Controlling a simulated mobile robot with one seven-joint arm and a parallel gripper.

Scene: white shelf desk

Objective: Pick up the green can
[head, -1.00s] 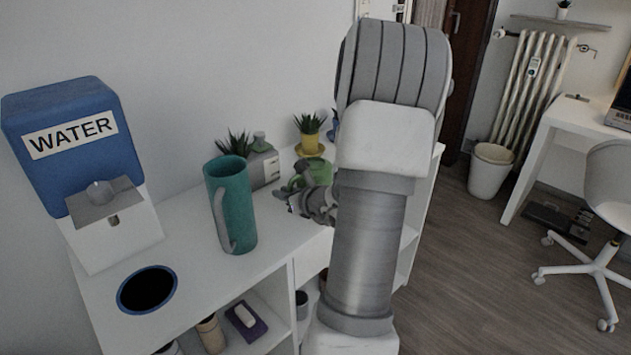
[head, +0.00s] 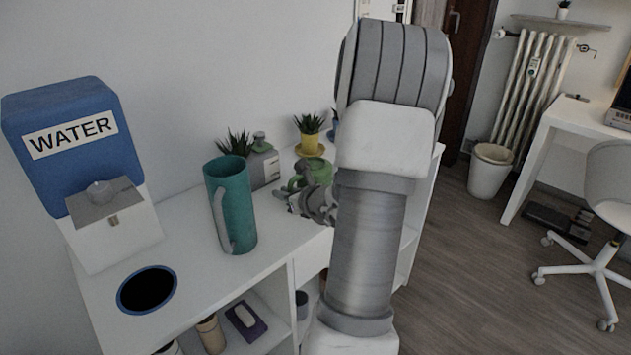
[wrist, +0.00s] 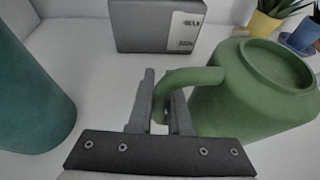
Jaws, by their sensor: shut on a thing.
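In the head view the green can (head: 309,172) shows only in part, behind my gripper (head: 312,204) and beside my arm. In the head view the fingertips are small and hard to make out.
A tall teal pitcher (head: 236,205) stands left of my gripper; it also fills the left edge of the wrist view (wrist: 28,100). A grey box (wrist: 155,27) stands behind. Potted plants (head: 309,133) line the back. A blue water dispenser (head: 75,150) and a round hole (head: 147,290) are at left.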

